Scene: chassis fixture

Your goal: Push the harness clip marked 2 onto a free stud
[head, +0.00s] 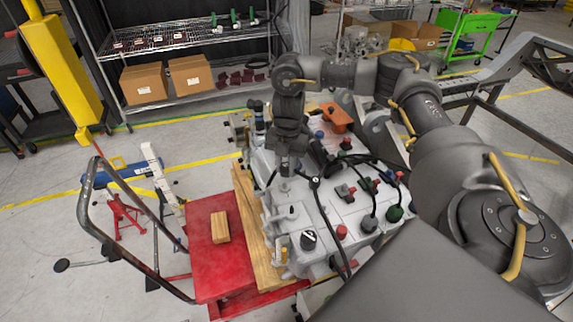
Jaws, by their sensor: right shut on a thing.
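My right gripper (288,168) points down over the left part of the pale chassis fixture (336,212). It is shut on a small part, which looks like a harness clip and is mostly hidden by the fingers. I cannot read any number on it. Black harness cables (330,222) run across the fixture just right of the gripper. Dark clips or connectors show on the top, among them a dark one with red (345,191) and a green-ended one (394,213). The studs are too small to tell apart. My left gripper is not in view.
A red cart (205,262) with a wooden block (220,227) stands left of the fixture, beside a metal handrail (84,200). An orange part (337,116) sits at the fixture's back. Shelving (190,50) with cardboard boxes stands behind.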

